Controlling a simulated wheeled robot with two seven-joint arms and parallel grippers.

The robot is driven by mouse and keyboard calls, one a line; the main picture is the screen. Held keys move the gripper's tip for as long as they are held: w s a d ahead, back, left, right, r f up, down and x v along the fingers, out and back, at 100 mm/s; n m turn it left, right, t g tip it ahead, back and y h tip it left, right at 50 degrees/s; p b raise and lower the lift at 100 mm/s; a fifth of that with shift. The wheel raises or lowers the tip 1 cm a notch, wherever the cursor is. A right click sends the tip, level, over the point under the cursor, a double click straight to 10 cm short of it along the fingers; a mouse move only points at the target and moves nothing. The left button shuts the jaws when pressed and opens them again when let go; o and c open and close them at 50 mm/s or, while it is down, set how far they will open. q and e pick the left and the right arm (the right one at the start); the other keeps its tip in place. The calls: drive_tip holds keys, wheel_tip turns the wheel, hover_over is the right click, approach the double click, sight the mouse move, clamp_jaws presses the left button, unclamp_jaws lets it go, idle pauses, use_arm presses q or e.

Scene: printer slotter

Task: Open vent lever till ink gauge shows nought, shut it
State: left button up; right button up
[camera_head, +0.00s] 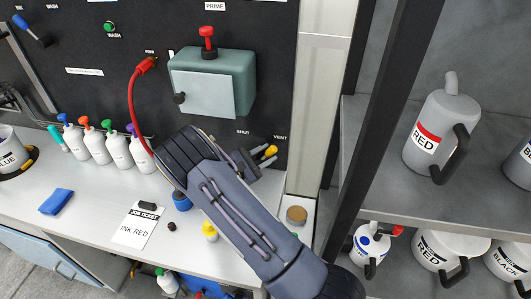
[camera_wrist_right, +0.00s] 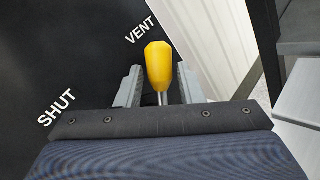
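The vent lever (camera_wrist_right: 159,66) has a yellow knob on a thin metal stem. In the right wrist view it points toward the VENT label, away from the SHUT label at left. My right gripper (camera_wrist_right: 158,88) has its fingers apart, one on each side of the lever, with narrow gaps to the knob. In the head view the yellow knob (camera_head: 270,151) shows at the fingertips of my right gripper (camera_head: 256,160), below the VENT label; the gripper partly hides the lever. I cannot make out an ink gauge in either view. My left gripper is not in view.
A green-grey box (camera_head: 243,75) with a red-topped PRIME valve (camera_head: 207,40) is on the black panel. A red hose (camera_head: 133,105) hangs left of it. Several white bottles (camera_head: 96,147) and a job card (camera_head: 135,228) are on the counter. Shelves with jugs (camera_head: 438,135) stand right.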

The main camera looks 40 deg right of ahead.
drive_tip(key=shift+c, duration=0.3)
clamp_jaws()
drive_tip(key=shift+w+a+r+n+t+h+b, duration=0.1)
drive_tip(key=shift+w+a+n+t+h+b, duration=0.25)
drive_tip(key=shift+n+h+b, duration=0.6)
drive_tip(key=shift+w+a+n+t+h+b, duration=0.25)
drive_tip(key=shift+w+n+t+h+b, duration=0.25)
drive_tip(key=shift+n, duration=0.8)
drive_tip(key=shift+w+a+r+n+t+h+b, duration=0.1)
drive_tip(key=shift+w+a+n+t+h+b, duration=0.25)
drive_tip(key=shift+n+h+b, duration=0.6)
drive_tip(key=shift+n, duration=0.3)
drive_tip(key=shift+y, duration=0.3)
